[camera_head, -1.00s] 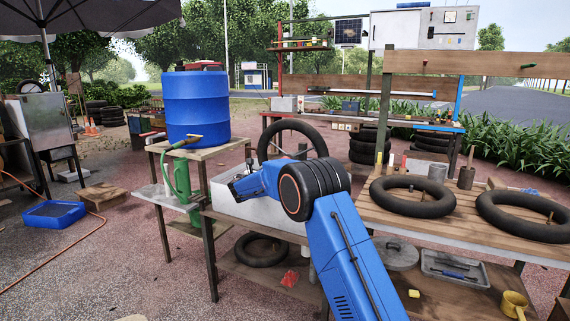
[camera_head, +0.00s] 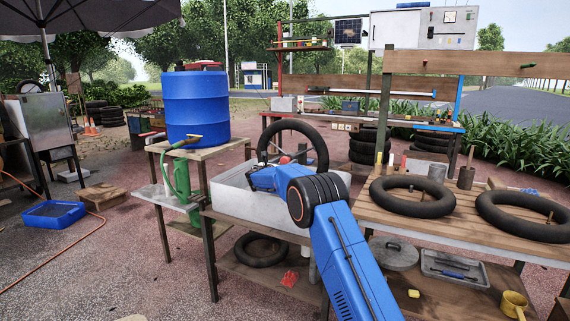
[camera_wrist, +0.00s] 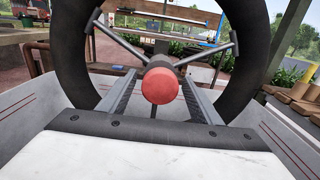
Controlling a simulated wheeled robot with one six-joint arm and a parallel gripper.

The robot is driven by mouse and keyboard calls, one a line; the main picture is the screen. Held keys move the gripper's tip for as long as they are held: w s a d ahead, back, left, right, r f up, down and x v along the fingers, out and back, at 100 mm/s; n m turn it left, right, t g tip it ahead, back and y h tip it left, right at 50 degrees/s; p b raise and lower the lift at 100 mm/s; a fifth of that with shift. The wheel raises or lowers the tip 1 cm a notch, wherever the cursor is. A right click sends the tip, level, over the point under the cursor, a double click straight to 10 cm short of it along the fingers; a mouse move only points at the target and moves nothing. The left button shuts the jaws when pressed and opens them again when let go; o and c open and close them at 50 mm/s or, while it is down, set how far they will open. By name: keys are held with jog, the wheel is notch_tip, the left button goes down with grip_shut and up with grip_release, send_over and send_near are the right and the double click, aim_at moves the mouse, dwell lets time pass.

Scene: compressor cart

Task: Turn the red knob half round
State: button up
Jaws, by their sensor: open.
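The red knob (camera_wrist: 162,86) is round and sits at the hub of a spoked stand, inside the ring of an upright black tyre (camera_wrist: 70,60). In the wrist view it faces me in the middle. My gripper (camera_wrist: 160,97) is open, with one dark finger to the left of the knob and one to the right; I cannot tell whether the fingertips reach it. In the head view my gripper (camera_head: 262,178) is over the white basin (camera_head: 228,196), in front of the tyre (camera_head: 318,142). A bit of the red knob (camera_head: 285,160) shows just beyond it.
The basin's walls (camera_wrist: 283,128) rise on both sides of my gripper. A blue barrel (camera_head: 195,108) stands on a stand to the left. Flat tyres (camera_head: 412,208) lie on the wooden bench to the right.

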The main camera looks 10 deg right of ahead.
jog(key=c, duration=1)
jog(key=shift+m, duration=0.3)
